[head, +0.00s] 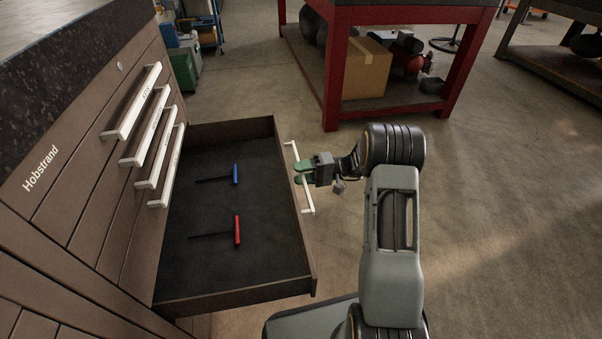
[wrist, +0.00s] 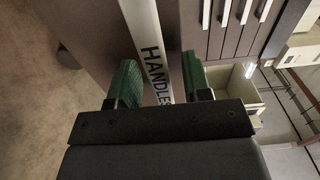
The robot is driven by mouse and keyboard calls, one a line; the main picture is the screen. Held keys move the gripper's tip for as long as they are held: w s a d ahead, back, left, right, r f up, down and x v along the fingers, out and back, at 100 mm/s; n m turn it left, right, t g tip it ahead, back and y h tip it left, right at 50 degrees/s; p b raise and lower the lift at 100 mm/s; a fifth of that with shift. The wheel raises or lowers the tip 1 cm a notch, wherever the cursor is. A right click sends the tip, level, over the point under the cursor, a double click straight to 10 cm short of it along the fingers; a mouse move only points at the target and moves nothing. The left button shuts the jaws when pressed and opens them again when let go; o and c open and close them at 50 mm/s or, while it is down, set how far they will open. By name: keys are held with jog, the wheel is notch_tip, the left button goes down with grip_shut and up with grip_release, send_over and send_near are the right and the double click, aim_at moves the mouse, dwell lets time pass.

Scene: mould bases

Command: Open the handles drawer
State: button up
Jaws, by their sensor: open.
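The handles drawer (head: 180,290) is pulled well out of the brown cabinet at the left in the head view. Its white bar handle (head: 307,192) is on the front panel, and the wrist view shows the handle (wrist: 147,40) with the label HANDLES. Inside lie a blue-handled tool (head: 235,174) and a red-handled tool (head: 237,230). My gripper (head: 299,172) is at the handle. In the wrist view my gripper (wrist: 158,85) is open, its green fingers on either side of the bar. Whether a finger touches the bar is unclear.
Several shut drawers with white handles (head: 145,140) are above the open drawer on the cabinet. A red-framed workbench (head: 335,75) with a cardboard box (head: 367,68) stands at the back. The floor (head: 500,210) to the right is clear.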

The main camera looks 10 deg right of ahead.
jog(key=shift+d, duration=0.1)
jog(key=d+p, duration=0.3)
jog(key=d, duration=1)
jog(key=shift+s+d, duration=0.15)
jog(key=shift+d, duration=0.15)
jog(key=s+a+r+g+h+p, duration=0.1)
jog(key=s+a+r+h+p, duration=0.15)
jog(key=r+p, duration=0.35)
jog(key=s+a+r+g+h+p, duration=0.1)
jog(key=s+a+r+h+p, duration=0.2)
jog(key=r, duration=0.6)
jog(key=s+a+r+g+h+p, duration=0.1)
jog(key=a+r+h+p, duration=0.1)
jog(key=a+r+p, duration=0.4)
jog(key=s+r+t+h+p, duration=0.2)
jog(key=s+r+p, duration=0.3)
jog(key=r, duration=0.3)
jog(key=s+r+t+h+p, duration=0.2)
jog(key=s+r+h+p, duration=0.3)
jog(key=r, duration=0.3)
jog(key=s+r+t+h+p, duration=0.2)
jog(key=s+r+h+p, duration=0.1)
jog(key=s+r+p, duration=0.2)
notch_tip(320, 180, up, 3)
jog(key=p, duration=0.2)
jog(key=shift+n+p, duration=0.3)
jog(key=shift+p, duration=0.05)
